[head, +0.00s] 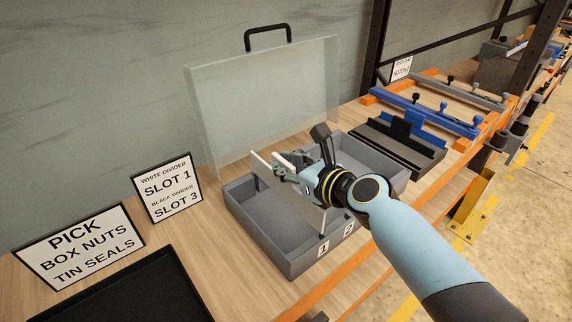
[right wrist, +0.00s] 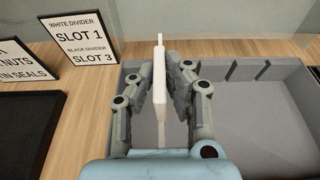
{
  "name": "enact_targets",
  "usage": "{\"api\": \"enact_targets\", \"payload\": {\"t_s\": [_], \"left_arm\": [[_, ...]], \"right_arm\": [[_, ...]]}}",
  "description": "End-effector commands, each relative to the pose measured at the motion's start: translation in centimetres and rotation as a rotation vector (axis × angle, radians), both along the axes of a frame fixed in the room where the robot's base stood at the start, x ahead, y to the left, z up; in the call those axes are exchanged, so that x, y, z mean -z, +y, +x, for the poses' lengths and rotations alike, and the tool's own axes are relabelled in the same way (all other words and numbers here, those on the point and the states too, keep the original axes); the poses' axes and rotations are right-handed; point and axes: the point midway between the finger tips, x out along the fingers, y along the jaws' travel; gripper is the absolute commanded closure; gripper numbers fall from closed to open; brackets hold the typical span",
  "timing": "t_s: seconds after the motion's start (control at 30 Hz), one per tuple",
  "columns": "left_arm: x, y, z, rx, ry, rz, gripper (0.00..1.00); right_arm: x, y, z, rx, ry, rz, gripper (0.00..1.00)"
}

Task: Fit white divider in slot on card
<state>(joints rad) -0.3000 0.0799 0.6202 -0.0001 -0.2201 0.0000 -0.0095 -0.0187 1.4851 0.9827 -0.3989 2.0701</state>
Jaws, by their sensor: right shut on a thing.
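The white divider (head: 262,163) is a thin upright panel over the grey tray (head: 285,262). My right gripper (head: 283,165) is shut on its upper part. In the right wrist view the divider (right wrist: 159,85) stands between the two fingers, nearly edge-on. It runs across the tray towards the front wall near label 1 (head: 323,248); label 2 (head: 349,228) is to the right. I cannot tell whether its lower edge sits in a slot. The card (head: 167,187) reads white divider slot 1, black divider slot 3. My left gripper is not in view.
A clear lid panel (head: 262,100) with a black handle stands behind the tray. A pick sign (head: 80,245) and a black tray (head: 130,295) are at left. Blue and black fixtures (head: 405,135) stand at right. Slot ribs (right wrist: 263,70) line the tray's back wall.

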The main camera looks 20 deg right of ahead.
Motion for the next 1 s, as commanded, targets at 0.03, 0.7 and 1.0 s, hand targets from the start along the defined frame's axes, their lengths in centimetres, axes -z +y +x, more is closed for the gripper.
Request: {"api": "enact_targets", "payload": {"t_s": [0.03, 0.7, 1.0], "left_arm": [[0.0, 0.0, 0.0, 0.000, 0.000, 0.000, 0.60], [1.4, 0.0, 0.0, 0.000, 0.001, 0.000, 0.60], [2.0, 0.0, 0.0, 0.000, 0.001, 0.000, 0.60]], "right_arm": [[0.0, 0.0, 0.0, 0.000, -0.001, 0.000, 1.00], [1.6, 0.0, 0.0, 0.000, -0.001, 0.000, 1.00], [2.3, 0.0, 0.0, 0.000, -0.001, 0.000, 1.00]]}}
